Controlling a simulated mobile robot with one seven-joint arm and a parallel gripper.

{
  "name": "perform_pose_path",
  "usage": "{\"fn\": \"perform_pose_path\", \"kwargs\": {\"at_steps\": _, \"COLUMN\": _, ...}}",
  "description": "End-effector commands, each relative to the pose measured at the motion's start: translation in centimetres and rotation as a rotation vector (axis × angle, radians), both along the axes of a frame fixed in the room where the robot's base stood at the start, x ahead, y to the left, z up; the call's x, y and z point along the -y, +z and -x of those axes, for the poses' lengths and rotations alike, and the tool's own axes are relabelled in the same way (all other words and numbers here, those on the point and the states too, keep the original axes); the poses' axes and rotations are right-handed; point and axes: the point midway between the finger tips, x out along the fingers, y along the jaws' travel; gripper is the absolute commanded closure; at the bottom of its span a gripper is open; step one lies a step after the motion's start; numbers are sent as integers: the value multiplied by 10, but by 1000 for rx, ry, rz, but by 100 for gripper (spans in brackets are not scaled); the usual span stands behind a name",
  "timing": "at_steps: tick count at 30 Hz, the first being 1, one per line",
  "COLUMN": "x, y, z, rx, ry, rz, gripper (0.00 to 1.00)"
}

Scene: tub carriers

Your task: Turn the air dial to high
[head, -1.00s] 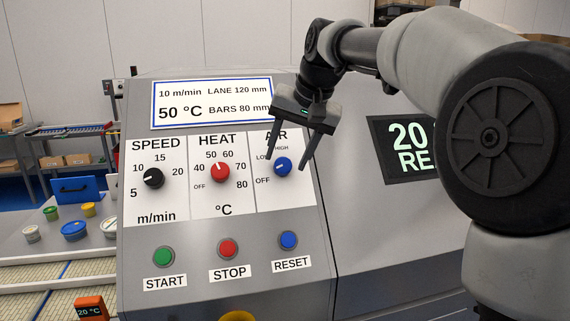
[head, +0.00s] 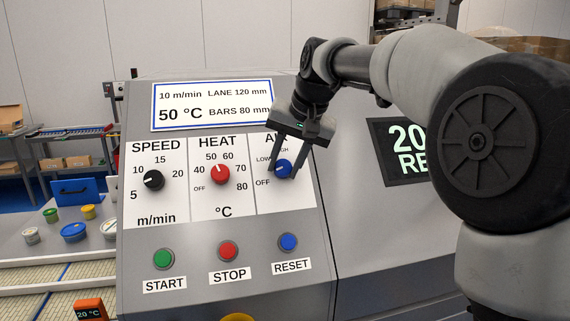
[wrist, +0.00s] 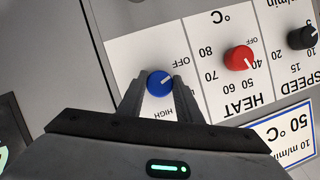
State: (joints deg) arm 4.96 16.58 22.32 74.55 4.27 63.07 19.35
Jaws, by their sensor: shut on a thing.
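The air dial is a blue knob (head: 284,166) on the white AIR panel (head: 300,196) at the right of the control face. Its labels read OFF, LOW and HIGH. In the wrist view the blue knob (wrist: 160,84) shows a white mark pointing up-right, towards OFF; LOW is hidden there behind a finger. My gripper (head: 283,172) is shut on the blue knob, one finger on each side. In the wrist view the two fingers of my gripper (wrist: 157,88) straddle it. In the head view the fingers cover part of the AIR heading.
The red HEAT knob (head: 219,174) and black SPEED knob (head: 153,180) sit to the left. Green START (head: 164,258), red STOP (head: 228,250) and blue RESET (head: 288,241) buttons lie below. A display (head: 212,104) is above. Several tubs stand at the far left.

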Motion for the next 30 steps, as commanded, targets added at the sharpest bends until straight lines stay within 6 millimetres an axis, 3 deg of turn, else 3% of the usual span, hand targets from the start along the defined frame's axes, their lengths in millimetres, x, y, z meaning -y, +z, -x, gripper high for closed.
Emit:
{"fn": "perform_pose_path", "kwargs": {"at_steps": 11, "x": 2, "y": 0, "z": 0, "rx": -35, "ry": -121, "rz": -127, "gripper": 91}}
{"fn": "perform_pose_path", "kwargs": {"at_steps": 30, "x": 3, "y": -3, "z": 1, "rx": -157, "ry": -522, "rz": -556, "gripper": 91}}
